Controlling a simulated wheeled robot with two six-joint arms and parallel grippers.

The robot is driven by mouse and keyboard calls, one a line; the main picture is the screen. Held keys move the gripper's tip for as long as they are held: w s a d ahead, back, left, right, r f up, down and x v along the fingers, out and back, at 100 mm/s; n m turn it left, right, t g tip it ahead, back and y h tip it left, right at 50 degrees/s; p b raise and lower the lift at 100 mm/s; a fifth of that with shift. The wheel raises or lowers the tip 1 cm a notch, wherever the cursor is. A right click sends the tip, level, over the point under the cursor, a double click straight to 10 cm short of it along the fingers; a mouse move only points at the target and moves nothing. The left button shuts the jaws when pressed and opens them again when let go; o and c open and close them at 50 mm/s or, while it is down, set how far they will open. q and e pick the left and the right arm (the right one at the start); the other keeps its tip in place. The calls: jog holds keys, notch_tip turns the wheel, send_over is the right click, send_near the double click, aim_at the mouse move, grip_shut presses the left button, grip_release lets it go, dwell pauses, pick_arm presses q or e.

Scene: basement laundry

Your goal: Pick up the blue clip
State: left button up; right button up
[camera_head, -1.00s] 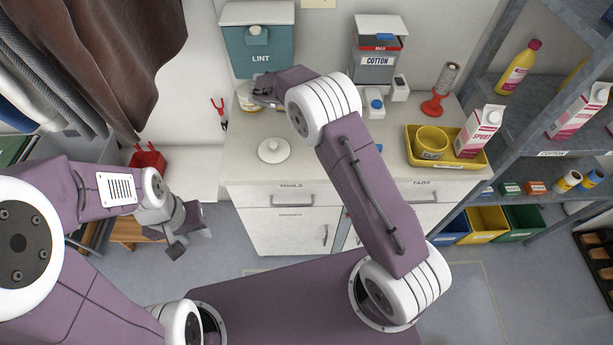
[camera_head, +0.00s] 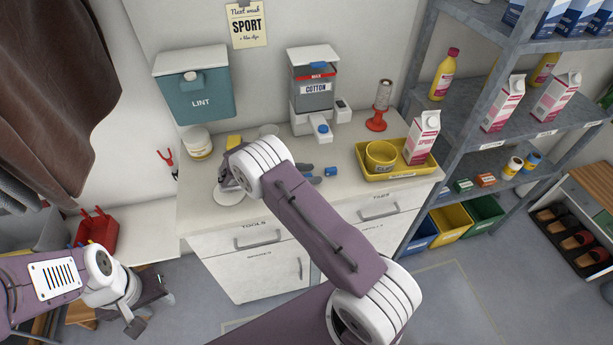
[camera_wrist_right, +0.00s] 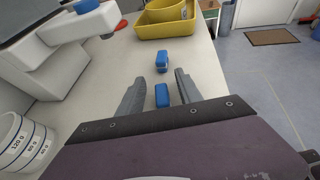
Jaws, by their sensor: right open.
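Two small blue pieces show in the right wrist view: one (camera_wrist_right: 161,60) lies on the counter just past my right fingertips, the other (camera_wrist_right: 162,96) lies between the fingers, nearer the palm. I cannot tell which is the blue clip. In the head view one blue piece (camera_head: 331,171) shows on the counter beside the fingertips; my right arm and fingers largely hide the other. My right gripper (camera_head: 310,174) is open low over the counter, and its fingers also show in the wrist view (camera_wrist_right: 158,80), apart. My left gripper (camera_head: 150,309) is open and empty at the lower left.
The white counter (camera_head: 220,212) holds a yellow tray (camera_head: 399,174) with a bowl and carton on the right. A cotton dispenser (camera_head: 313,92) and a red spool stand (camera_head: 376,122) are behind. A white lid (camera_head: 229,194) lies to the left. Shelving (camera_head: 470,130) bounds the right.

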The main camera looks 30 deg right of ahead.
jog(key=shift+d+f, duration=0.2)
jog(key=shift+d, duration=0.2)
grip_shut()
jog(key=shift+r, duration=0.55)
notch_tip(320, 180, up, 3)
jog(key=shift+r, duration=0.1)
jog(key=s+d+r, duration=0.6)
jog(key=s+d, duration=0.2)
jog(key=shift+s+r, duration=0.3)
jog(key=shift+r, duration=0.05)
